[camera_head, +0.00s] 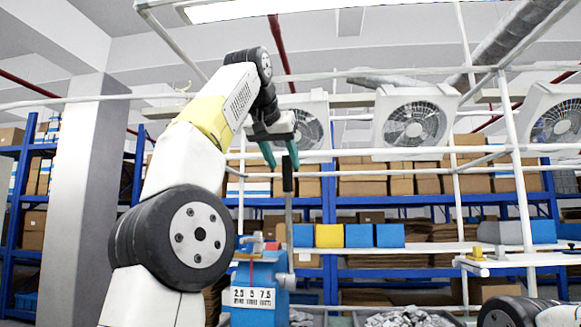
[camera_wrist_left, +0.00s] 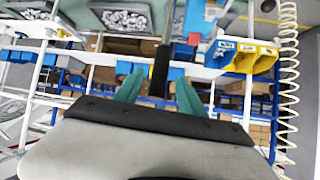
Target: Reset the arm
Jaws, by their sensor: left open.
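A grey lever arm with a black grip (camera_head: 288,174) stands upright at a blue test machine (camera_head: 255,272) with a white number label. My left gripper (camera_head: 281,158) is raised with its green fingers pointing down, at the top end of the black grip. The left wrist view shows the open fingers (camera_wrist_left: 161,80) with the black grip (camera_wrist_left: 160,70) lined up in the gap between them. I cannot tell whether either finger touches it. My right gripper is out of view; only part of my right arm shows at the bottom right corner.
White frame posts and rails (camera_head: 519,170) stand on the right. Blue and yellow bins (camera_head: 329,236) sit on a shelf behind the lever. Trays of metal parts (camera_head: 405,318) lie at the bottom. A coiled cord (camera_wrist_left: 288,80) hangs at the right of the wrist view.

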